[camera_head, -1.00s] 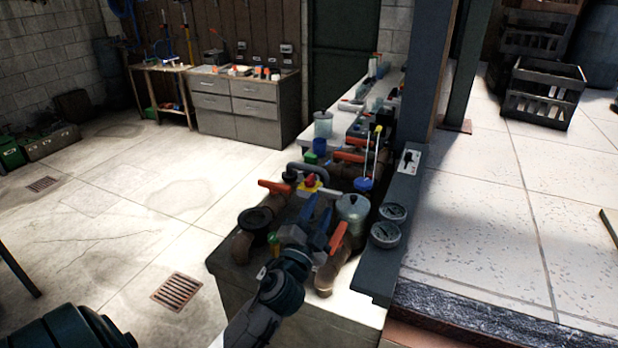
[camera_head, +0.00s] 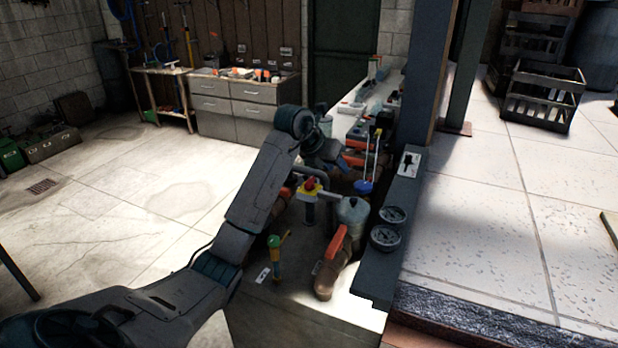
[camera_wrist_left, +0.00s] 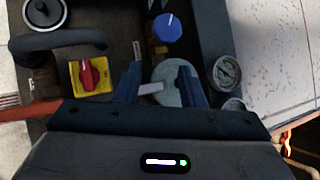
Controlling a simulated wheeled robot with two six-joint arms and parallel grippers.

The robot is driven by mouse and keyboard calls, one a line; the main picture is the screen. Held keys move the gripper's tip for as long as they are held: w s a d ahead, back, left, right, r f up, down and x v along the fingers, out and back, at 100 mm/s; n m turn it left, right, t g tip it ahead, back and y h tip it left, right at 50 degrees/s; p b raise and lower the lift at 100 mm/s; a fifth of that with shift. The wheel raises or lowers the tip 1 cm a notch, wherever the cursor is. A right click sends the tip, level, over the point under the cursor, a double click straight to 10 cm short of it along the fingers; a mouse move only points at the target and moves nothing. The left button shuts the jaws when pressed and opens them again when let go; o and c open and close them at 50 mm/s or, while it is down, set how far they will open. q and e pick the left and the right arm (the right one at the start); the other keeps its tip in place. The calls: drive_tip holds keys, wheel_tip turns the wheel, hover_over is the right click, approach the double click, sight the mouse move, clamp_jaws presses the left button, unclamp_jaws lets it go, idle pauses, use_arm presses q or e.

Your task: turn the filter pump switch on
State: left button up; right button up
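A red rotary knob on a yellow plate (camera_head: 309,184) sits among the pipes on the bench; it also shows in the left wrist view (camera_wrist_left: 90,75), left of the fingers. A white plate with a small dark switch (camera_head: 409,163) is on the dark ledge by the post. I cannot tell from a label which is the filter pump switch. My right gripper is not in view.
Two round gauges (camera_head: 389,226) sit on the ledge. A grey canister (camera_head: 352,213), an orange valve handle (camera_head: 336,241) and brown pipes crowd the bench. A blue cap (camera_wrist_left: 167,27) lies ahead in the wrist view. The floor at left is open.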

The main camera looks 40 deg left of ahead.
sight(310, 180)
use_arm(q)
drive_tip(key=s+a+r+n+g+y, duration=0.2)
drive_tip(key=s+a+g+y, duration=0.1)
drive_tip(key=a, duration=0.4)
drive_tip(key=x, duration=0.6)
drive_tip(key=a+x, duration=0.1)
drive_tip(key=x, duration=0.2)
drive_tip(key=shift+f, duration=0.15)
drive_tip(key=shift+w+f, duration=0.25)
drive_tip(key=shift+f, duration=0.15)
drive_tip(key=shift+c, duration=0.5)
clamp_jaws()
